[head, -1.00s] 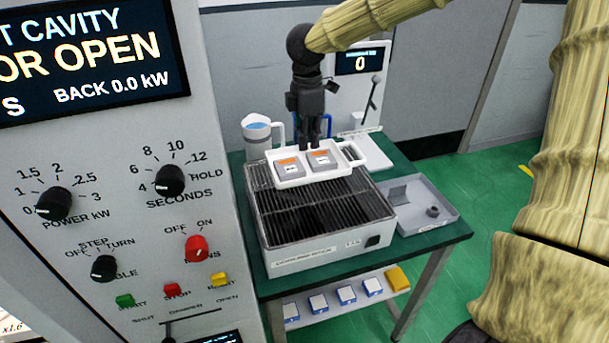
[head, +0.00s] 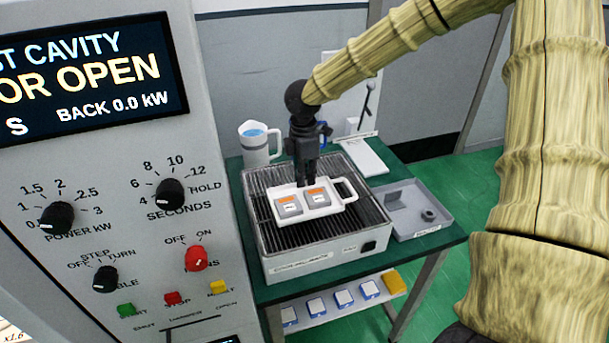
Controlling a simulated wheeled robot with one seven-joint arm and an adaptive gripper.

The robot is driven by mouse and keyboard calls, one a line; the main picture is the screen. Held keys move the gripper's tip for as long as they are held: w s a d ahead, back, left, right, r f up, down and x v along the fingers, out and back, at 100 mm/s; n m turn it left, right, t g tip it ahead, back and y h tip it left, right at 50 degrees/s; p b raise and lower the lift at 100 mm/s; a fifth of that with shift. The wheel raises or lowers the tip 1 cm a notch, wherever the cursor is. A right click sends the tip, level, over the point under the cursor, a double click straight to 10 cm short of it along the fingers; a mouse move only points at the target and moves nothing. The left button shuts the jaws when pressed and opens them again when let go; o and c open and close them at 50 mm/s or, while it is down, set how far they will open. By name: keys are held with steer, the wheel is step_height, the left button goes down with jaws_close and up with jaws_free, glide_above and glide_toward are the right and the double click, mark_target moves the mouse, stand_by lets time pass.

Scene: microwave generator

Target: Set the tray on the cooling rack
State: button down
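The white tray (head: 322,211) carries two grey blocks with orange-and-white labels, the left block (head: 288,206) and the right block (head: 317,197). It is over the middle of the cooling rack (head: 262,222), a grey box with a dark slatted top. I cannot tell whether the tray touches the slats or hangs just above them. My gripper (head: 307,184) points down at the tray's back edge, with its fingertips at the rim. The fingers look close together, but their grip on the rim is too small to make out. The tray looks about level.
A jug of blue liquid (head: 257,143) stands behind the rack. A grey bin (head: 408,222) with small parts is to the right. The microwave's control panel (head: 130,230) fills the left. A lower shelf (head: 330,308) holds several blue-and-white items and a yellow one.

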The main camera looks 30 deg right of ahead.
steer(key=shift+a, duration=0.1)
steer(key=c, duration=1.6)
jaws_free()
steer(key=shift+f, duration=0.1)
steer(key=shift+c, duration=0.2)
step_height(320, 180, up, 12)
steer(key=b, duration=0.2)
steer(key=shift+w, duration=0.25)
